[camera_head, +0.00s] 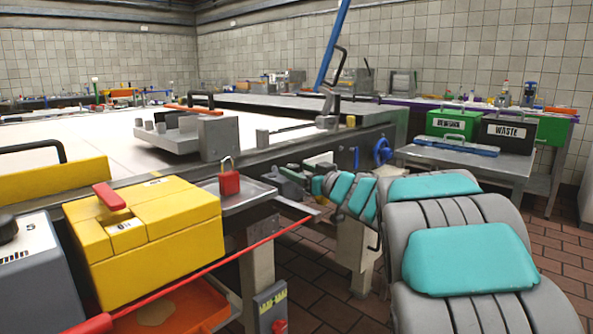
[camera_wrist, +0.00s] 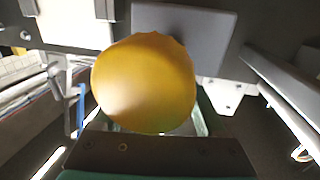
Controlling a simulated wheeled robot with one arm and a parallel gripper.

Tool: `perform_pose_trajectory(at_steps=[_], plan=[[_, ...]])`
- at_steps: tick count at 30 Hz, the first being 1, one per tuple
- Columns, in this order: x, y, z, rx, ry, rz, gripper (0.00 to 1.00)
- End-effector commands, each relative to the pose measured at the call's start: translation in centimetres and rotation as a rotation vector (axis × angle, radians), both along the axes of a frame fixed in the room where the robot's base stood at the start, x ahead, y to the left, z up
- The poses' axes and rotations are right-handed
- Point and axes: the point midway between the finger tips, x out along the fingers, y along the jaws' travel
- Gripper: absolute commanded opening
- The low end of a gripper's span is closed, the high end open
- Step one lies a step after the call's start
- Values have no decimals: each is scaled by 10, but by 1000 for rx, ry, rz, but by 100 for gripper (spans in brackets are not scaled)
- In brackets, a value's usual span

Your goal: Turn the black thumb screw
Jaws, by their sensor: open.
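My gripper (camera_head: 290,180) is at the side of the long machine table (camera_head: 335,145), just below its edge. It is open. In the wrist view a large rounded yellow-orange thing (camera_wrist: 145,85) with a wavy upper edge fills the middle, very close to the camera. It stands in front of a grey block (camera_wrist: 210,38) and above a dark plate (camera_wrist: 160,157). I cannot tell whether the jaws touch it. I cannot make out a black thumb screw for certain in either view.
A blue round knob (camera_head: 381,151) sits on the table's side, right of my gripper. A red padlock (camera_head: 229,180) and a yellow box (camera_head: 145,230) are to the left.

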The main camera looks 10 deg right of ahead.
Motion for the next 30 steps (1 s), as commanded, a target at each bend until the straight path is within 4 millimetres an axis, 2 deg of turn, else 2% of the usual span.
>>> perform_pose_trajectory(at_steps=[4, 13, 30], plan=[[8, 4, 0, 0, 0, -1, 74], [10, 4, 1, 0, -1, -2, 73], [9, 4, 1, 0, -1, -2, 9]])
